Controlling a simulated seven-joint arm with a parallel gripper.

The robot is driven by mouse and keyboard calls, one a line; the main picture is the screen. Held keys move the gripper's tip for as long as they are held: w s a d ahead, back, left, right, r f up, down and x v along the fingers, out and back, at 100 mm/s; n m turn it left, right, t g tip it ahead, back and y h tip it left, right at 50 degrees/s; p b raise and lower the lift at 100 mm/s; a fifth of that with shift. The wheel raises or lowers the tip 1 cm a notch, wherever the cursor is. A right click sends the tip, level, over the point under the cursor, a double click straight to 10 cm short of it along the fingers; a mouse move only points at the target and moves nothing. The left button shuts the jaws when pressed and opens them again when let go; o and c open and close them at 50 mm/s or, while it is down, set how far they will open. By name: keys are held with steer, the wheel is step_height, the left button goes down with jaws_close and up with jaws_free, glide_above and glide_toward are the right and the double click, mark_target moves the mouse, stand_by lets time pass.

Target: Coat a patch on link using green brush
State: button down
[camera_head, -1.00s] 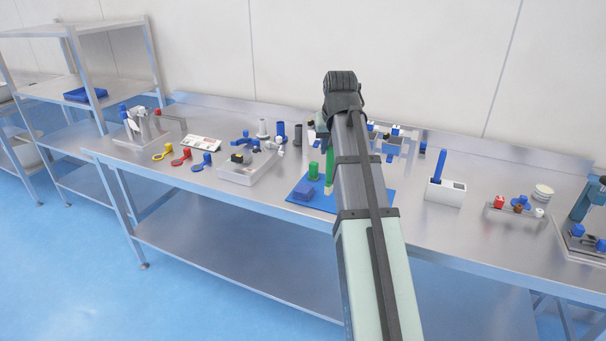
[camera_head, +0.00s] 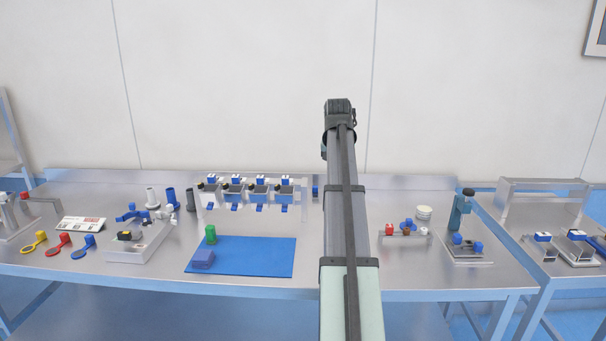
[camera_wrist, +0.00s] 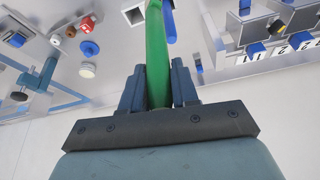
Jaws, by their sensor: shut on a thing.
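My gripper (camera_wrist: 157,88) is shut on the green brush (camera_wrist: 157,45), whose handle stands between the two fingers in the wrist view. The brush's far end runs out of the top of that view, so its tip is hidden. In the head view my arm hides the gripper's fingers and the brush. I cannot tell which thing is the link.
A rack of blue-and-white units (camera_head: 260,190) stands behind the mat. A grey tray (camera_head: 150,240) is on its left. A small rack with red and blue pieces (camera_head: 403,235) and a blue press (camera_head: 462,215) are to the right. A blue stick (camera_wrist: 168,20) shows beside the brush.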

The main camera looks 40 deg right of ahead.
steer(key=s+d+r+m+g+h, duration=0.1)
steer(key=s+d+m, duration=0.8)
steer(key=s+d, duration=2.2)
steer(key=shift+s+d+r+g, duration=0.3)
steer(key=shift+s+r+g, duration=0.35)
steer(key=shift+s+g, duration=0.4)
steer(key=shift+w, duration=0.2)
step_height(320, 180, down, 12)
steer(key=shift+f, duration=0.5)
steer(key=shift+a, duration=0.15)
stand_by(0.7)
